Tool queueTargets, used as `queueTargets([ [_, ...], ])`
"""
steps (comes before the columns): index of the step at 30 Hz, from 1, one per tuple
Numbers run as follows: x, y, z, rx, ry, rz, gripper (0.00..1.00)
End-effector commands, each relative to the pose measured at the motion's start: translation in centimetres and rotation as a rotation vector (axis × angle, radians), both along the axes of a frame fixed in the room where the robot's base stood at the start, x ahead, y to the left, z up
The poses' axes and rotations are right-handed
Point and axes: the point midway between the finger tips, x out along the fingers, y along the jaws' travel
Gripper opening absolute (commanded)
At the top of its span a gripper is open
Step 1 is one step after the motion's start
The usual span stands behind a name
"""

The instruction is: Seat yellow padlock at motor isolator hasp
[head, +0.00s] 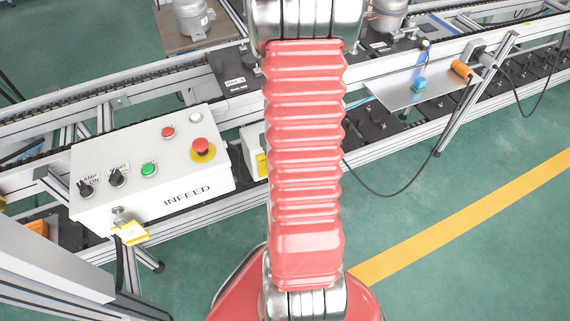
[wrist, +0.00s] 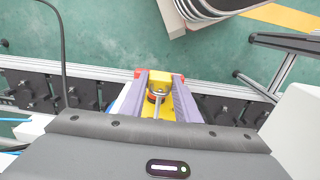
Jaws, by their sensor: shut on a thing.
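The yellow padlock (wrist: 163,79) shows in the wrist view, between the fingers of my gripper (wrist: 160,88). The gripper is shut on it. A metal shackle or rod shows along its middle, over a red-orange part. In the head view my red arm hides the gripper and the padlock. A white box (head: 252,150) with a yellow patch (head: 262,166) shows partly behind my arm; I cannot tell if it is the motor isolator. I cannot make out the isolator hasp in either view.
The INFEED control box (head: 150,165) stands at left, with a yellow tag (head: 131,232) hanging at its front. The conveyor frame (head: 100,95) runs across. Black cables hang on the right.

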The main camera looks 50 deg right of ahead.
Motion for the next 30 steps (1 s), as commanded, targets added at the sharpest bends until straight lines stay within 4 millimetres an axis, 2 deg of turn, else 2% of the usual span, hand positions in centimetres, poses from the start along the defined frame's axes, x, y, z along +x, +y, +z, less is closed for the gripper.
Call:
queueTargets([
  [30, 1.2, -0.6, 0.1, 0.000, 0.000, 0.002, 0.00],
])
